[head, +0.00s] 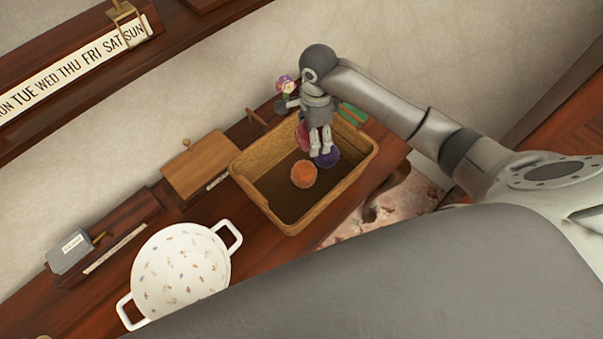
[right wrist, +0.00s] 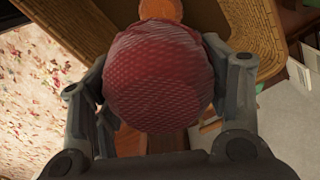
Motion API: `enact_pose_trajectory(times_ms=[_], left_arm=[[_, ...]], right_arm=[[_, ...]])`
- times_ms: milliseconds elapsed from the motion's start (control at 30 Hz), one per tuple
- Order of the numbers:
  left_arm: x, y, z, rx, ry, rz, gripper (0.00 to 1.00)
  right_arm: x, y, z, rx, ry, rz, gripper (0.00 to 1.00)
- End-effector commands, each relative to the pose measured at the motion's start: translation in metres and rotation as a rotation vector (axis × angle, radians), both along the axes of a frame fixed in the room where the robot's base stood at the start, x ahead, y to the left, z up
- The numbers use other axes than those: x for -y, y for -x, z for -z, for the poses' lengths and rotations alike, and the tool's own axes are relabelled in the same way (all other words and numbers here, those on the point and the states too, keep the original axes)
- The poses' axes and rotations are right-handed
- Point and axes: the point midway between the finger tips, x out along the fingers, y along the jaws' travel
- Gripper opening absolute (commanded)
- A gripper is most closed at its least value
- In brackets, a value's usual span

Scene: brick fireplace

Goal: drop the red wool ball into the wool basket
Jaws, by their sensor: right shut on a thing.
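The red wool ball (right wrist: 158,75) fills the middle of the right wrist view, between the two fingers of my right gripper. In the head view my right gripper (head: 320,146) points down over the wool basket and is shut on the ball. A red patch shows beside its fingers there, partly hidden by them. The wicker wool basket (head: 256,190) stands on the wooden shelf; its rim also shows in the right wrist view (right wrist: 75,32). An orange ball (head: 303,174) lies in the basket, and a purple ball (head: 328,159) shows by the fingertips. My left gripper is out of view.
A white speckled pot (head: 180,268) with two handles stands left of the basket. A wooden box (head: 200,165) and a grey block (head: 70,250) sit along the wall. A small flower bunch (head: 285,86) is close behind my right gripper.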

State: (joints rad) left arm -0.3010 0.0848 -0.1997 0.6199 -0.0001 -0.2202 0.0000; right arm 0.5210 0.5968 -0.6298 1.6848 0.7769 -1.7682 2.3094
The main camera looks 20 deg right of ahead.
Motion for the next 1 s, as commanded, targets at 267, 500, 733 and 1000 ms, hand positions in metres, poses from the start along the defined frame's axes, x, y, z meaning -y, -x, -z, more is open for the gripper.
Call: enact_pose_trajectory(times_ms=[267,500,733,1000], left_arm=[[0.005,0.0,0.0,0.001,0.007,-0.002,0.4],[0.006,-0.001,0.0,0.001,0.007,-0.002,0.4],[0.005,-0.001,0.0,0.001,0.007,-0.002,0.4],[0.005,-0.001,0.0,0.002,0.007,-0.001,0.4]], right_arm=[[0.0,0.0,0.032,-0.001,0.001,-0.002,0.45],[0.0,0.0,0.043,0.0,0.001,-0.003,0.45],[0.0,0.0,0.043,0.0,0.0,-0.004,0.45],[0.0,0.0,0.043,0.0,0.0,-0.004,0.93]])
